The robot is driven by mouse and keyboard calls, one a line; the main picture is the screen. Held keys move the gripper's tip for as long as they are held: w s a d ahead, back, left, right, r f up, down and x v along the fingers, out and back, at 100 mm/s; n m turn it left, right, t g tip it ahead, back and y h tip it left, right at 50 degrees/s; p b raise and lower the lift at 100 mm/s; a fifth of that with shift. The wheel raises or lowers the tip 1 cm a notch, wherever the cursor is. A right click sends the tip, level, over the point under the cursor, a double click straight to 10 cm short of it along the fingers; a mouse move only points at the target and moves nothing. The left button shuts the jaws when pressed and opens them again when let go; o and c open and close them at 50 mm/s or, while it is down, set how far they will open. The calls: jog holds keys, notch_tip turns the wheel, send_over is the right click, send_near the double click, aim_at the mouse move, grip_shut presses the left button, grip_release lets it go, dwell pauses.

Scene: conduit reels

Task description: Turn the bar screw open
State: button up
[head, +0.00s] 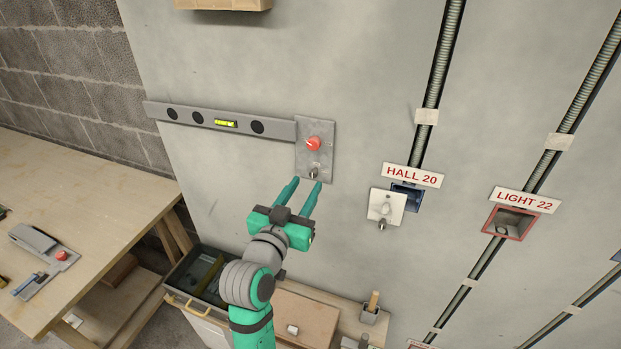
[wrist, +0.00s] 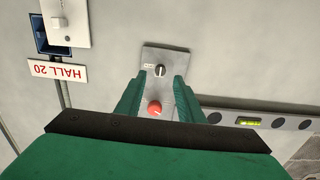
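A grey metal plate (head: 327,130) is fixed at the right end of the spirit-level bar (head: 180,115) on the wall. It carries a red knob (head: 314,143) and, below that, a small metal-and-dark turn knob (head: 314,173), seemingly the bar screw. In the wrist view, turned upside down, the small knob (wrist: 160,71) is above the red knob (wrist: 154,108), beside a tiny, unreadable label. My gripper (head: 306,182) is open and empty, its green fingers pointing at the plate's lower part. In the wrist view the fingers (wrist: 156,90) flank the plate; contact cannot be told.
A red-framed box (head: 487,221) is under LIGHT 22 (head: 526,200). A wooden bench (head: 90,210) stands left. The wall around the plate's right is clear.

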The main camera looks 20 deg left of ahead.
aim_at(312, 175)
jog(key=w, duration=0.4)
jog(key=shift+w+d, duration=0.15)
jog(key=shift+w, duration=0.25)
jog(key=shift+s, duration=0.1)
grip_shut()
